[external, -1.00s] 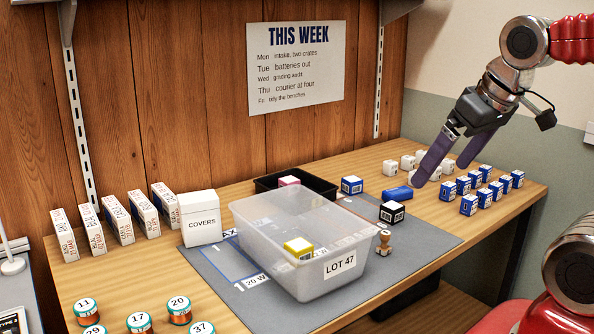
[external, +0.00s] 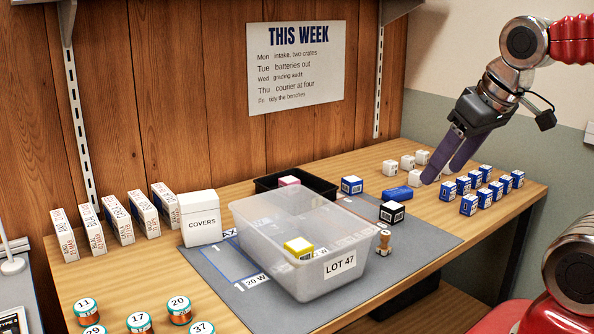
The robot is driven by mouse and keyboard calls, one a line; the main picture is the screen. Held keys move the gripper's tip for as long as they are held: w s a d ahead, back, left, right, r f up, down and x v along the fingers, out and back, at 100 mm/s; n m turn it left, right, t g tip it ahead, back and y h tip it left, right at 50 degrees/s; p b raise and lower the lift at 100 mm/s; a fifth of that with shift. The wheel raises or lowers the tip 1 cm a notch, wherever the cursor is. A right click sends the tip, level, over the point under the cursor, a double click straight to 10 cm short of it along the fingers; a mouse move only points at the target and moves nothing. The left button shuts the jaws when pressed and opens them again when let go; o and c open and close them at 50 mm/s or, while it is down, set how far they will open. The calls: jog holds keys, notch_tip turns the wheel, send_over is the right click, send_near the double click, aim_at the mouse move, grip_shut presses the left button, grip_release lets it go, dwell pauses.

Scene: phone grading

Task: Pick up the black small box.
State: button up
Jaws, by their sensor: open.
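The black small box (external: 391,212) sits on the right part of the grey mat, with white faces showing on its sides. It is beside the clear bin and just behind a small wooden stamp. My gripper (external: 440,178) has two purple fingers, spread apart and pointing down. It hangs behind and to the right of the black box, near the white boxes and blue boxes, with nothing between its fingers.
A clear bin (external: 262,261) labelled LOT 47 holds a yellow box (external: 298,247). A wooden stamp (external: 384,243) stands in front of the black box. A blue box (external: 352,186) and a blue rounded object (external: 397,195) lie behind it. Several blue boxes (external: 468,204) stand at right.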

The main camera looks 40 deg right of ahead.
jog(key=t+h, duration=0.2)
jog(key=t, duration=0.3)
send_over(397, 207)
jog(key=s+a, duration=0.1)
jog(key=s, duration=0.4)
notch_tip(397, 207, down, 15)
jog(key=f, duration=0.2)
jog(key=f+t+y, duration=0.1)
jog(key=f, duration=0.1)
jog(key=d+f+t, duration=0.1)
jog(key=f, duration=0.2)
jog(key=shift+d+y, duration=0.1)
jog(key=shift+y, duration=0.2)
jog(key=shift+s+f+t+y, duration=0.3)
jog(key=shift+f+t, duration=0.2)
jog(key=shift+f, duration=0.2)
jog(key=shift+x, duration=1.25)
jog(key=shift+w, duration=0.1)
